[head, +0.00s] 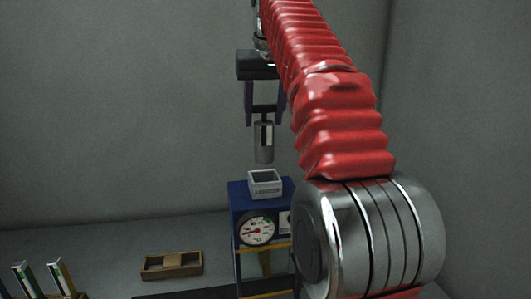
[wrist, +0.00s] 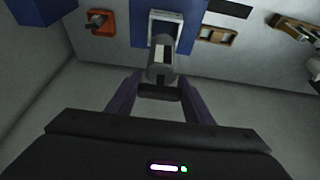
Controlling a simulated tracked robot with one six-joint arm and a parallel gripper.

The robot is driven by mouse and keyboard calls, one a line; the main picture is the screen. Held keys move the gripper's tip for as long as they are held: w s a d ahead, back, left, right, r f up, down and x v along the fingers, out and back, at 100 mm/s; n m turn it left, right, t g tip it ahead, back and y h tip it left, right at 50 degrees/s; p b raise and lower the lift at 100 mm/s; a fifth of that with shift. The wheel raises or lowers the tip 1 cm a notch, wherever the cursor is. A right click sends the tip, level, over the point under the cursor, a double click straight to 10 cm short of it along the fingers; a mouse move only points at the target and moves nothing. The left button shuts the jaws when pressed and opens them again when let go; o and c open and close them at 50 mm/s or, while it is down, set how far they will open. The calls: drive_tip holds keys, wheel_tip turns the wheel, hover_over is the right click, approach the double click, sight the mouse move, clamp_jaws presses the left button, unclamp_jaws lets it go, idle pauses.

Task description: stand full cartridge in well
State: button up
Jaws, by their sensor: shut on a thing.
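The well (head: 265,187) is a pale square open-topped socket on top of a blue box. The cartridge is above the well and apart from it, with a small gap in the head view. In the wrist view, the cartridge (wrist: 160,50) is between the fingers of my gripper (wrist: 159,78) and partly covers the well (wrist: 165,16). The inside of the well is mostly hidden there.
The blue box (head: 239,203) has a round dial gauge (head: 257,231) on its front. A wooden tray (head: 172,265) lies on the grey surface to its left. A rack with strip-marked cartridges (head: 63,277) stands at lower left. An orange object (wrist: 100,21) shows in the wrist view.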

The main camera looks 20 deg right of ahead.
sight(264, 147)
drive_tip(key=shift+f, duration=2.2)
drive_tip(key=shift+f, duration=2)
drive_tip(key=o, duration=1.6)
drive_tip(key=shift+o, duration=0.2)
drive_tip(key=v, duration=1.2)
